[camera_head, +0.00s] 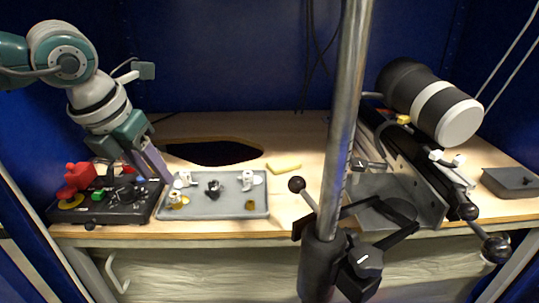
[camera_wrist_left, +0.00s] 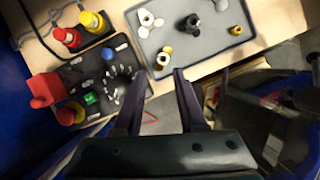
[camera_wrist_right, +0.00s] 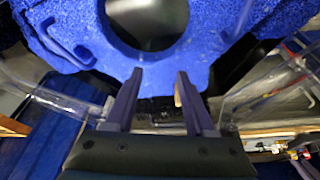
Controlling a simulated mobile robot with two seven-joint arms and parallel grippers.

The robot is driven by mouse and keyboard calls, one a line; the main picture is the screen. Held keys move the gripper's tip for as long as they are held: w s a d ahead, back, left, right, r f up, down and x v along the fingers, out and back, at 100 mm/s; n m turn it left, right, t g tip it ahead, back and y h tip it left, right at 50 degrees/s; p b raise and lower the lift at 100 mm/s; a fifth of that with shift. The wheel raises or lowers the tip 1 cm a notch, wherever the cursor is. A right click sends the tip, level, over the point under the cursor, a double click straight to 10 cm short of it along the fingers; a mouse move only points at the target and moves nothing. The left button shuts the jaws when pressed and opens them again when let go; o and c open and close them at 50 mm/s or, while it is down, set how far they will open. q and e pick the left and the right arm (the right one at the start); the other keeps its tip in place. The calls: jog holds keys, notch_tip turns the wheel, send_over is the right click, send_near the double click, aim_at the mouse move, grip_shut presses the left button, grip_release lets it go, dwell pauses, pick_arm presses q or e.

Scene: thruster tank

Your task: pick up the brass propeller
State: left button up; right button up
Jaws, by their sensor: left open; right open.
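The grey tray (camera_head: 225,212) lies on the wooden bench and holds several small parts. A brass-coloured propeller (camera_head: 177,201) with a pale hub sits at its front left; it also shows in the left wrist view (camera_wrist_left: 163,57). A smaller brass-coloured piece (camera_head: 251,205) sits at the front right. White parts (camera_head: 184,179) and a dark part (camera_head: 214,188) lie among them. My left gripper (camera_head: 158,168) is open and empty, above the gap between control box and tray, left of the propeller. My right gripper (camera_wrist_right: 160,74) is open and empty, facing a blue surface with a round hole.
A black control box (camera_head: 120,208) with red and green buttons stands left of the tray. A dark opening (camera_head: 215,152) cuts the bench. A metal post (camera_head: 345,120) stands right, before a black-and-white cylinder (camera_head: 440,105) on a rail.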

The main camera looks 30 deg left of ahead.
aim_at(172, 196)
pick_arm(q)
jog(key=shift+x, duration=1)
jog(key=x, duration=0.1)
jog(key=b+x, duration=0.1)
jog(key=x, duration=0.1)
jog(key=b+x, duration=0.1)
jog(key=x, duration=0.1)
jog(key=shift+d+f, duration=0.15)
jog(key=shift+d, duration=0.15)
jog(key=shift+c, duration=0.3)
grip_shut()
